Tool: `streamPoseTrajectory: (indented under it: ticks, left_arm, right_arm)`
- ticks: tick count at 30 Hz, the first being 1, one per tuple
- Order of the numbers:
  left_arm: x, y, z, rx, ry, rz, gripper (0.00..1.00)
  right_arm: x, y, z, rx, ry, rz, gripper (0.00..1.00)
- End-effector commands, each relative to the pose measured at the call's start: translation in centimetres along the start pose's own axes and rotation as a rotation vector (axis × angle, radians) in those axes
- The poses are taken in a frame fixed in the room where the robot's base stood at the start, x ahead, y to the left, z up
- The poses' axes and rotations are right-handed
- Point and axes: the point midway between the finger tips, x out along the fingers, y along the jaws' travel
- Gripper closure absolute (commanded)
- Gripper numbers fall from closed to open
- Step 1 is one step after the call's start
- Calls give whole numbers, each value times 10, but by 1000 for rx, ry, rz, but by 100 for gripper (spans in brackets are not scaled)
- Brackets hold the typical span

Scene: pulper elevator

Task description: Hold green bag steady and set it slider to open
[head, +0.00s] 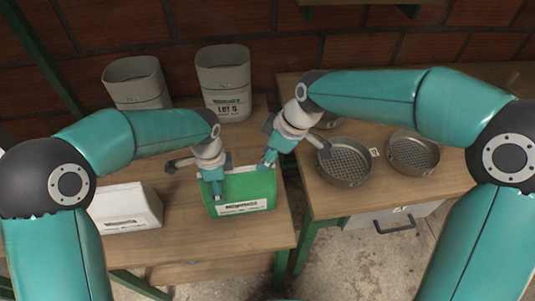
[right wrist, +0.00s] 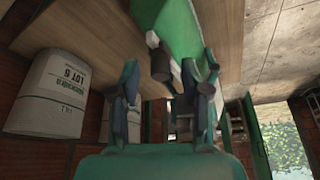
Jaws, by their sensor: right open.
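The green bag (head: 238,190) stands on the left wooden table, with a white label on its front. My left gripper (head: 214,182) is at the bag's upper left, overlapping its top edge; whether its fingers pinch the bag cannot be told. My right gripper (head: 296,155) is open just off the bag's upper right corner, one finger near that corner. In the right wrist view, the open fingers of my right gripper (right wrist: 168,88) show with the green bag (right wrist: 180,28) beyond them. A dark, short cylinder (right wrist: 159,62) sits by the bag there; I cannot tell if it is the slider.
A white box-like bag (head: 125,208) lies left of the green bag. Two pale sacks (head: 136,82) and (head: 224,80) stand behind. Two round sieves (head: 343,163) and (head: 413,153) sit on the right table (head: 350,205). The left table's front (head: 215,240) is clear.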

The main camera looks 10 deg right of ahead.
Motion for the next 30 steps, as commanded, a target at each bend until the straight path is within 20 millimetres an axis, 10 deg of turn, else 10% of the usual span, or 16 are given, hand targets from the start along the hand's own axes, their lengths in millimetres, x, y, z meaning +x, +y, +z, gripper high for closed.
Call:
streamPoseTrajectory:
  ticks: [9, 17, 30]
  left_arm:
    - [-1, -1, 0, -1, 1, -2, 83]
    - [-1, -1, 0, 0, 1, -2, 83]
    - [-1, 0, 0, 1, 1, -2, 83]
  right_arm:
    - [2, 0, 0, 0, 0, 0, 55]
    - [2, 0, 0, 0, 0, 0, 99]
    - [7, -5, -11, -5, 0, 0, 100]
